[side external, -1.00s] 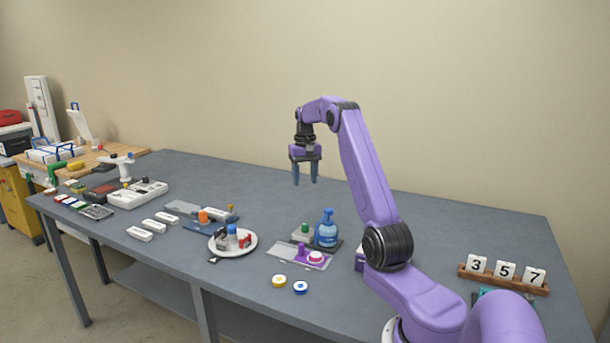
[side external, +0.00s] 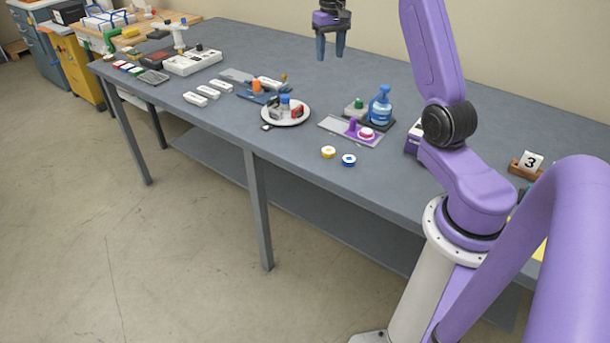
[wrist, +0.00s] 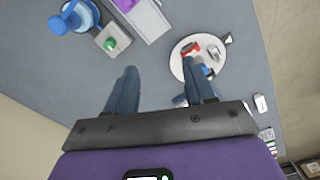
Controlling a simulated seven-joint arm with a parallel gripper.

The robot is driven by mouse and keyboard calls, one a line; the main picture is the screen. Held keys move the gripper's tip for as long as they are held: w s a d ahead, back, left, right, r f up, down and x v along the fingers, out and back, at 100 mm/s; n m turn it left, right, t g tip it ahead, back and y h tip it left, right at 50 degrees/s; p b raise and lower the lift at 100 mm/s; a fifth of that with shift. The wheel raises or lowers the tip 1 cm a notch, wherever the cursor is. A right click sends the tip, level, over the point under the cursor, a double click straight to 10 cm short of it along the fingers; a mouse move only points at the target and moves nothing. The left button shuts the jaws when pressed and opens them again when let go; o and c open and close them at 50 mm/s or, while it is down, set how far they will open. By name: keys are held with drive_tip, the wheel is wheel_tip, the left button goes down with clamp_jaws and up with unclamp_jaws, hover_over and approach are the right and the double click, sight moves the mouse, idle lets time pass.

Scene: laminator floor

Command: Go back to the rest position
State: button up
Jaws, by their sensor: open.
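My gripper (side external: 330,45) is open and empty, with its dark blue fingers pointing down above the far part of the grey table (side external: 300,72). Its fingertips also show in the wrist view (wrist: 165,88), apart, with only bare table between them. In the wrist view the right finger overlaps the edge of the round white plate (wrist: 178,62) in the picture; I cannot tell the height gap from this view alone. The side view shows the gripper high and clear of the objects. The top of my arm is cut off by the frame.
A blue bottle (side external: 380,106) stands beside a green-topped block (side external: 356,106). A grey tray (side external: 334,126) holds purple pieces. Yellow (side external: 328,152) and blue (side external: 349,160) rolls lie near the front edge. Several white blocks (side external: 209,92) lie left.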

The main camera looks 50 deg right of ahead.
drive_tip(key=s+a+n, duration=0.3)
drive_tip(key=a, duration=0.7)
drive_tip(key=s+a+r+n, duration=0.1)
drive_tip(key=s+a+n, duration=0.2)
drive_tip(key=a, duration=0.6)
drive_tip(key=s+a+n, duration=0.3)
drive_tip(key=a, duration=0.7)
drive_tip(key=s+a+f+n, duration=0.2)
drive_tip(key=s+n, duration=0.2)
drive_tip(key=s, duration=0.8)
drive_tip(key=s+a+f+n, duration=0.2)
drive_tip(key=s+n, duration=0.3)
drive_tip(key=s, duration=0.7)
drive_tip(key=shift+s+a, duration=0.2)
drive_tip(key=shift+a, duration=0.6)
